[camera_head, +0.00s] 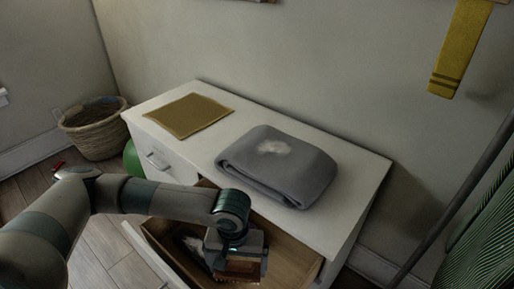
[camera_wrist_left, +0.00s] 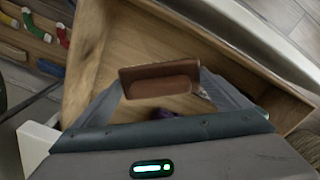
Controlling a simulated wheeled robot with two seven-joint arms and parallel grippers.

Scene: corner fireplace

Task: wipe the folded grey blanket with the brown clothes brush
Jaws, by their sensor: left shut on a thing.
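The folded grey blanket (camera_head: 278,165) lies on the white dresser top, with a pale fuzzy patch (camera_head: 272,148) on its upper face. My left gripper (camera_head: 238,262) is over the open drawer, in front of and below the blanket. It is shut on the brown clothes brush (camera_wrist_left: 160,80), which shows between the fingers in the left wrist view. In the head view the brush is mostly hidden by the gripper. The brush is apart from the blanket. My right gripper is in neither view.
The open wooden drawer (camera_head: 296,262) juts out below the dresser top (camera_head: 345,165). A mustard cloth (camera_head: 188,115) lies at the top's left end. A wicker basket (camera_head: 93,128) stands on the floor at left. A yellow strip (camera_head: 462,45) hangs at upper right.

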